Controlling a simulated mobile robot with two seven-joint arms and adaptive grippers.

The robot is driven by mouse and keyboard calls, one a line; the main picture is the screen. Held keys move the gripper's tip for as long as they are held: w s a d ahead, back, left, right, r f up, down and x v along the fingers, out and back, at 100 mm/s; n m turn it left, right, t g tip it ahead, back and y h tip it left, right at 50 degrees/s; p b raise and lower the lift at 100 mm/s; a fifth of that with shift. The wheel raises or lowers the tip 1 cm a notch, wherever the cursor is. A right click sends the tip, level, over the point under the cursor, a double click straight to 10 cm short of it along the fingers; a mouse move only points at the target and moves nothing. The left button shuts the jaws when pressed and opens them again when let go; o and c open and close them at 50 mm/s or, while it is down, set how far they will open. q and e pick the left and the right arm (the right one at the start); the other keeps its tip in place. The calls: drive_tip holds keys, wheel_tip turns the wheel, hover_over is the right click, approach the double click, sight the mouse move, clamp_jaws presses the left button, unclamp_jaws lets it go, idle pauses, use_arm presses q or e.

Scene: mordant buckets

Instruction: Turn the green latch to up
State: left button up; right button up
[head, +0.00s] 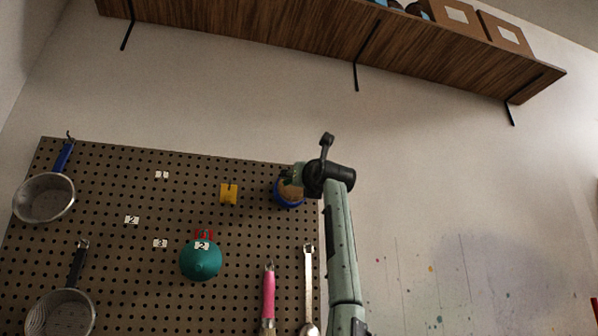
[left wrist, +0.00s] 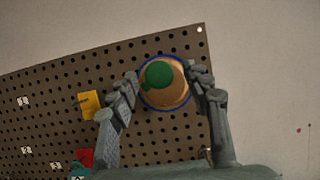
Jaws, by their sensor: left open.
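A tan disc with a blue rim (head: 289,194) is at the right edge of the pegboard, partly covered by my left gripper (head: 296,178). In the left wrist view, the tan disc (left wrist: 174,96) carries a rounded green piece (left wrist: 157,75), likely the green latch; its turn position is hard to tell. My left gripper (left wrist: 163,78) is open, with one finger on each side of the disc. Whether the fingers touch it is unclear. A teal dome (head: 201,262) with a red piece above it hangs lower left. My right gripper is not in view.
The pegboard (head: 110,215) also holds a yellow block (head: 228,194), two strainers (head: 44,198) at the left, a pink-handled tool (head: 268,295) and a metal spoon (head: 308,285). A wooden shelf (head: 300,45) with boxes is above.

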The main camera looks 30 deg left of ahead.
use_arm(q)
drive_tip(key=shift+w+a, duration=0.15)
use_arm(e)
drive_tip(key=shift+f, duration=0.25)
use_arm(q)
drive_tip(key=shift+c, duration=0.4)
clamp_jaws()
